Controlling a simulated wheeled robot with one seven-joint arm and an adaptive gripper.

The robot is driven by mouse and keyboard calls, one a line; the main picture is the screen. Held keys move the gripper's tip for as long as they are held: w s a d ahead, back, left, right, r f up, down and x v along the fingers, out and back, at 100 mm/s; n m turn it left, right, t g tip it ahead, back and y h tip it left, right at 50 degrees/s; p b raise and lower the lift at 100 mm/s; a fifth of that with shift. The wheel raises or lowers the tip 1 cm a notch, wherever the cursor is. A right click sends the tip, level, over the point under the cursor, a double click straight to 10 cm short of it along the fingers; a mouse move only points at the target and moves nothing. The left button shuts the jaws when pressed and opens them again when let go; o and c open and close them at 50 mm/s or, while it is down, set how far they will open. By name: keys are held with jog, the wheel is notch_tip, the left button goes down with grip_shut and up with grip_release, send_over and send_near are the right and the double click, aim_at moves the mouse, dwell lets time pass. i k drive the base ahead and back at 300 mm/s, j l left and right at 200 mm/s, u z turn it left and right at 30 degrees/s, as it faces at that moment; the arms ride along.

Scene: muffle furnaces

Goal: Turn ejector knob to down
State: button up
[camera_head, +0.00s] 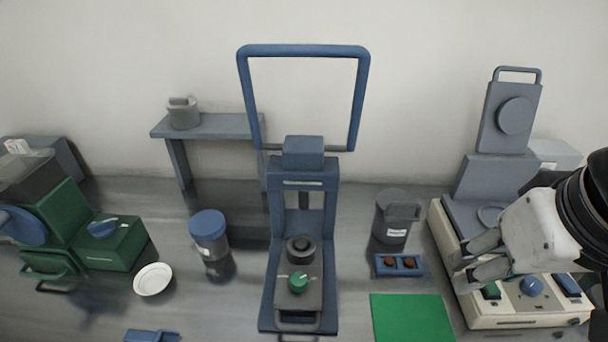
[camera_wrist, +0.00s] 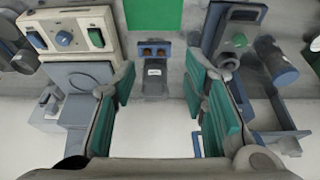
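No knob is labelled as the ejector knob that I can read. A round green knob (camera_head: 298,282) sits on the front base of the blue-grey press (camera_head: 269,300) in the middle; the wrist view shows it at top right (camera_wrist: 240,40). A blue knob (camera_head: 531,286) is on the cream panel (camera_head: 510,313) of the right machine, also in the wrist view at top left (camera_wrist: 64,38). My gripper (camera_head: 464,265) hangs above the left part of that machine, left of the blue knob and apart from it. Its fingers are spread and empty in the wrist view (camera_wrist: 160,78).
A grey canister (camera_head: 393,218), a small blue tray (camera_head: 399,265) with brown pieces and a green mat (camera_head: 412,318) lie between the machines. Left are a blue-lidded jar (camera_head: 208,225), a white dish (camera_head: 152,279) and a green machine (camera_head: 65,215). A blue frame (camera_head: 303,51) rises above the press.

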aim_at(298, 280)
jog(key=l+u, duration=0.1)
jog(key=u, duration=0.3)
jog(key=k+l+u, duration=0.1)
jog(key=u, duration=0.25)
